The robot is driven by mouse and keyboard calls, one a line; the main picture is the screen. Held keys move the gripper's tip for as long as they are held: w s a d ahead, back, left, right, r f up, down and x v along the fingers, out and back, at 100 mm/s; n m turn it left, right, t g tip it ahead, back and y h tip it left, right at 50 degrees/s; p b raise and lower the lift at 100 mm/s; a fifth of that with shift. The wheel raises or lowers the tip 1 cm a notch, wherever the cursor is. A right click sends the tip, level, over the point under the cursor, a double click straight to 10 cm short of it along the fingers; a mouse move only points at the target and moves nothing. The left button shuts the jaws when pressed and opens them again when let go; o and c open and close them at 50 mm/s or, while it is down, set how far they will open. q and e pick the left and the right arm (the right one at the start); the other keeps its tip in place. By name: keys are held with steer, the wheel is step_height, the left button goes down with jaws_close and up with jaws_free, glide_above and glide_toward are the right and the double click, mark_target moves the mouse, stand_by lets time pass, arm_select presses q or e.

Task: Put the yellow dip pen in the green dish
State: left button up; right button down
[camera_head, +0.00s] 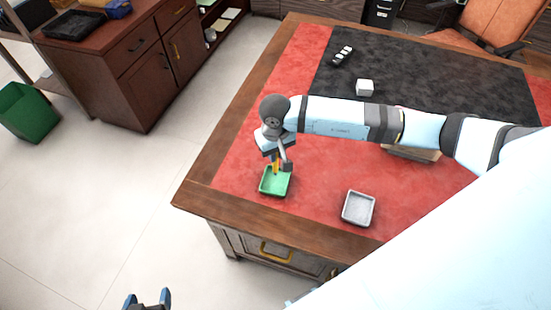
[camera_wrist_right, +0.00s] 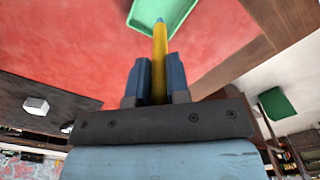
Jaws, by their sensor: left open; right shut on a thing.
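The green dish (camera_head: 266,189) sits on the red desk top near its front left corner. My right gripper (camera_head: 277,160) is above the dish, shut on the yellow dip pen (camera_head: 276,168). In the right wrist view the pen (camera_wrist_right: 160,50) stands out from between the blue fingers of the right gripper (camera_wrist_right: 157,80), and its tip overlaps the edge of the green dish (camera_wrist_right: 185,12). I cannot tell whether the tip touches the dish. My left gripper (camera_head: 148,302) is open and empty at the bottom left, over the floor, away from the desk.
A grey-white tray (camera_head: 358,208) stands to the right of the green dish. A white block (camera_head: 365,88) and a black holder with white pieces (camera_head: 342,56) are on the dark mat (camera_head: 430,75). My right arm crosses over the desk. A green bin (camera_head: 28,112) stands on the floor.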

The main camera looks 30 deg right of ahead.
mark_target(275, 171)
step_height(275, 171, down, 4)
steer(key=shift+f+p, duration=0.1)
steer(key=shift+p, duration=0.2)
steer(key=shift+f+b, duration=0.15)
steer(key=shift+b, duration=0.15)
steer(key=c, duration=1.1)
jaws_free()
